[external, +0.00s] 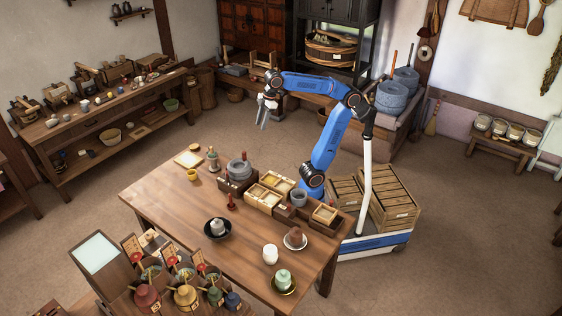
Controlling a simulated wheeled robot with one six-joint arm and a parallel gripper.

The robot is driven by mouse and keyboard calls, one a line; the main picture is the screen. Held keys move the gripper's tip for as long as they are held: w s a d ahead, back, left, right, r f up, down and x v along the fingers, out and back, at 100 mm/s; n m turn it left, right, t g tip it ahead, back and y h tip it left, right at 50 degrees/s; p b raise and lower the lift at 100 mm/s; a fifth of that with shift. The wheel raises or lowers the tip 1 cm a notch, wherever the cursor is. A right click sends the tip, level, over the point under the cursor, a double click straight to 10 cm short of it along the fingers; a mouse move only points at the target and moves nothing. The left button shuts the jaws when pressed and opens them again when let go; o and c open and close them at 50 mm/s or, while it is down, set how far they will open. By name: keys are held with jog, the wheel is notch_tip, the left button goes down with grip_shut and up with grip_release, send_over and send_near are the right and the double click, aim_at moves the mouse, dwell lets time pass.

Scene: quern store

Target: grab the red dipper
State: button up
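My gripper (263,117) hangs in the air beyond the back edge of the big table, fingers pointing down. The fingers look apart, with nothing seen between them. No thing is plainly a red dipper at this size. A small red upright item (231,202) stands on the table in front of the grey stone quern (239,170). Red-topped pieces with sticks also show among the jars at the front, one by the red jar (146,296). My gripper is well apart from all of these.
The wooden table (165,205) also carries divided wooden boxes (265,195), a black bowl (217,235), a white cup (270,254) and a green pot on a dark plate (283,281). Its left part is mostly bare. A loaded side bench (85,125) stands at the left wall.

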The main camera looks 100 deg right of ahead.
jog(key=w+a+n+g, duration=0.2)
jog(key=w+a+n, duration=0.4)
jog(key=w+a, duration=0.7)
jog(key=n+g, duration=0.1)
jog(key=n, duration=0.4)
send_over(232, 208)
notch_tip(232, 208, down, 4)
jog(key=shift+h, duration=0.3)
jog(key=f, duration=2.2)
jog(key=shift+w+d+f, duration=0.1)
jog(key=shift+d+f, duration=0.2)
jog(key=shift+d, duration=0.1)
jog(key=shift+c, duration=0.3)
grip_shut()
